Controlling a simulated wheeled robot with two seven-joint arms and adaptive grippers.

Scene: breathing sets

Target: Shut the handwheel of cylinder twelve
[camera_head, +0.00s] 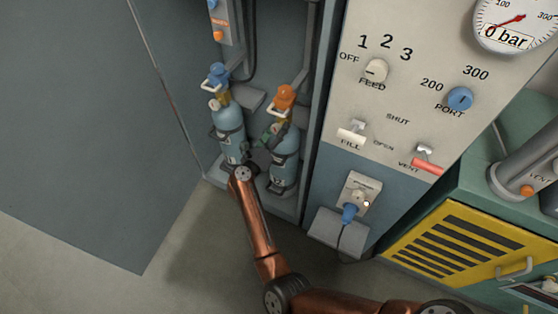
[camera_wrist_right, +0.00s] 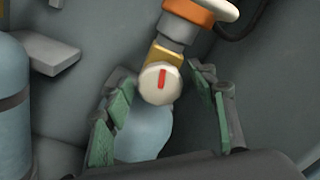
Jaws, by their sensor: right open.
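Two light-blue cylinders stand in the grey bay in the head view. The left cylinder (camera_head: 230,140) has a blue fitting on top; the right cylinder (camera_head: 285,165) has an orange fitting (camera_head: 285,95). Their number labels are too small to read surely. My right gripper (camera_head: 272,135) is at the neck of the right cylinder. In the wrist view my open right gripper (camera_wrist_right: 160,73) has its green-padded fingers on either side of a round white handwheel (camera_wrist_right: 156,84) with a red mark, on a brass valve. I cannot tell whether the pads touch it. My left gripper is out of view.
A control panel (camera_head: 400,100) with knobs, levers and a gauge (camera_head: 517,20) reading 0 bar stands right of the bay. A small grey box (camera_head: 338,235) juts out below it. A yellow vented door (camera_head: 460,245) is at the lower right. The floor at the lower left is clear.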

